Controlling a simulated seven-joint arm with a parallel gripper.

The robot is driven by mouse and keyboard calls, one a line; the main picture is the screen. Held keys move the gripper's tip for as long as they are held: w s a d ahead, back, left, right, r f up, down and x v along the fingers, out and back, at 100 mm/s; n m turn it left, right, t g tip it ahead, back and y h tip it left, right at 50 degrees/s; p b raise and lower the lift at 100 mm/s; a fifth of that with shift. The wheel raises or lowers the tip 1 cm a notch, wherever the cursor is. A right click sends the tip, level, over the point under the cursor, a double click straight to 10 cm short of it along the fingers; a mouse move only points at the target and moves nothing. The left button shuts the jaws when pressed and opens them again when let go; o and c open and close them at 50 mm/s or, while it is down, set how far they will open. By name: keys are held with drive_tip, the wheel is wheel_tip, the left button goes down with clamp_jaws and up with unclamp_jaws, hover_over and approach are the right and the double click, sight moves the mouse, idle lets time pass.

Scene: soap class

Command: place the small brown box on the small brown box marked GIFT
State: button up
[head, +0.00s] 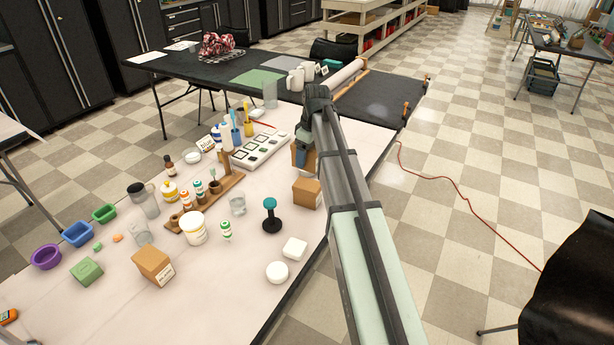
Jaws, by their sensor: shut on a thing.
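My gripper (302,157) is at the far right part of the pale table, its jaws largely hidden by my own arm. It is shut on a small brown box (310,162), which shows partly around the fingers. A second brown box (306,192) stands on the table just nearer, below the held box in the picture. A third brown box (152,265) with a white label stands at the front left. The print on the labels is too small to read, so I cannot tell which box is marked GIFT. I cannot tell how high the held box is above the table.
A black and teal stamp-like tool (270,214), a white block (295,248) and a white round piece (277,271) stand near the second box. A clear glass (237,205) and a wooden rack (205,204) with bottles are to the left. A tray of squares (262,150) lies behind.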

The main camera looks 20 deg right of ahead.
drive_tip(key=shift+f, duration=3.75)
drive_tip(key=shift+f, duration=0.15)
drive_tip(key=o, duration=1.1)
drive_tip(key=r, duration=0.4)
drive_tip(key=s+d+r, duration=0.1)
drive_tip(key=r, duration=0.7)
drive_tip(key=shift+s+d+r, duration=0.1)
drive_tip(key=shift+s+d, duration=0.05)
